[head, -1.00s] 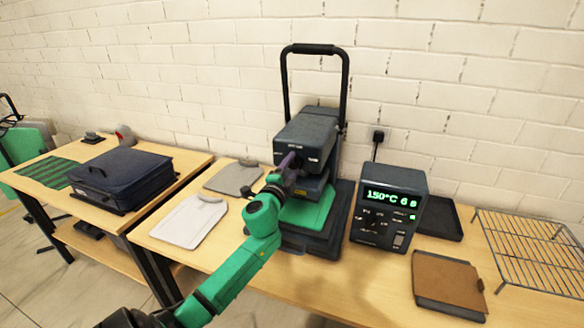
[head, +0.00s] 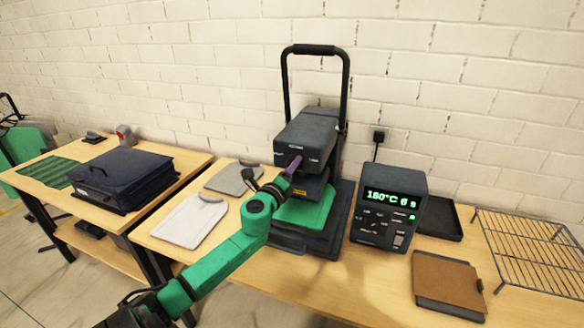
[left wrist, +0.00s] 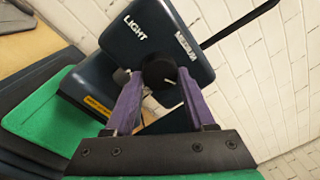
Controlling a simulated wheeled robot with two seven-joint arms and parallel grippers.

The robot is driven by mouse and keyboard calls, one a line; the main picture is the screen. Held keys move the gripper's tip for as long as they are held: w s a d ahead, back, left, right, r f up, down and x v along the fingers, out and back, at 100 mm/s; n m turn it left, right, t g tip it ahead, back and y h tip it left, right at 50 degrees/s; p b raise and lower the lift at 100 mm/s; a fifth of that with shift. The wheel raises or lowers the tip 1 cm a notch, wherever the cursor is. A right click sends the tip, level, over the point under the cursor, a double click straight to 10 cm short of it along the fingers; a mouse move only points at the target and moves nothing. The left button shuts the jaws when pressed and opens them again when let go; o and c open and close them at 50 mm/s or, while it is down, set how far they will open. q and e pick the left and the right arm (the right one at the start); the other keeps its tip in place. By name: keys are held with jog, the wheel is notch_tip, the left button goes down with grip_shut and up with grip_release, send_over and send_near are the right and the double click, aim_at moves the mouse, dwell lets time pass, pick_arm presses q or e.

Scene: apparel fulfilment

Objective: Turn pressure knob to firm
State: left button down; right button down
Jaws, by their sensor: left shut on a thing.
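The heat press (head: 312,128) stands on the table with its dark upper head above a green pad (head: 300,210). My left gripper (head: 293,166) is at the front of that head. In the left wrist view the round black pressure knob (left wrist: 158,72) sits between the purple fingers of my left gripper (left wrist: 160,76), which is shut on it. A short white mark shows on the knob's face. The label LIGHT (left wrist: 134,24) and a second one that appears to read MEDIUM (left wrist: 185,46) are visible; no FIRM label can be read. My right gripper is not in view.
A control box (head: 390,215) with a lit green display stands right of the press. A brown board (head: 448,280), a dark tray (head: 440,222) and a wire rack (head: 535,250) lie farther right. Light boards (head: 190,222) lie to the left.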

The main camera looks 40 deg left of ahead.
pick_arm(q)
jog(key=shift+m, duration=0.4)
jog(key=shift+f, duration=0.1)
jog(key=shift+c, duration=1.2)
grip_release()
jog(key=b+v, duration=0.2)
jog(key=v, duration=1.2)
jog(key=shift+s, duration=0.3)
